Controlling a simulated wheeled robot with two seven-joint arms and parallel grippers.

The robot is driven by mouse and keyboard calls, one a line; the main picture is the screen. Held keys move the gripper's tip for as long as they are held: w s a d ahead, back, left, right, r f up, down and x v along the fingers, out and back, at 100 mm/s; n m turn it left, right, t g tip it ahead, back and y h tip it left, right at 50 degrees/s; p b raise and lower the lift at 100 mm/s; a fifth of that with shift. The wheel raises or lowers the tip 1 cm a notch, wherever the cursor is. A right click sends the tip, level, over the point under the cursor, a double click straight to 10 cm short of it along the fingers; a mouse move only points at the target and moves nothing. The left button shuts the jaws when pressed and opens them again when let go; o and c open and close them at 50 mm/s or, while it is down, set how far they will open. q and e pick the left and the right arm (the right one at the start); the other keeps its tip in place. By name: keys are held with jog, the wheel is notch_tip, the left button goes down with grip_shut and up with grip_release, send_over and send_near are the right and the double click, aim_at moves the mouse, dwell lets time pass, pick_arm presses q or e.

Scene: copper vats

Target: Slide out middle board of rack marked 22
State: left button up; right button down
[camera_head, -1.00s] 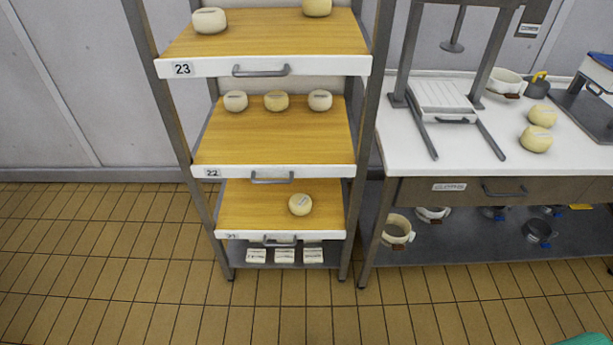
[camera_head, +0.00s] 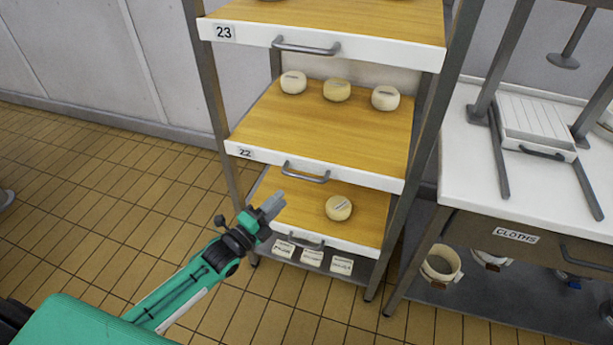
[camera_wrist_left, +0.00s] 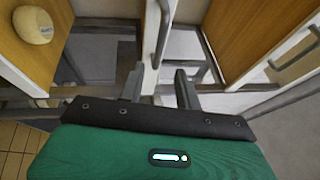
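The middle board (camera_head: 290,120) of the rack is a wooden shelf with a white front marked 22 and a grey bar handle (camera_head: 306,172). It bears three pale cheeses (camera_head: 337,90) near its back. My left gripper (camera_head: 273,206) is in front of the rack, a little below and left of that handle, apart from it in the head view. In the left wrist view its two fingers (camera_wrist_left: 159,86) are spread with nothing between them. A white front with a bar handle (camera_wrist_left: 163,30), apparently the middle board's, lies ahead of them. My right gripper is in neither view.
Board 23 (camera_head: 330,20) is above. The lower board (camera_head: 290,205) bears one cheese (camera_head: 338,208), with white blocks (camera_head: 312,257) beneath it. A white-topped bench (camera_head: 470,170) stands to the right.

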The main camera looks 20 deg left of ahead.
aim_at(303, 175)
pick_arm(q)
jog(key=x, duration=1)
jog(key=shift+w+d, duration=0.15)
jog(key=shift+w, duration=0.15)
grip_shut()
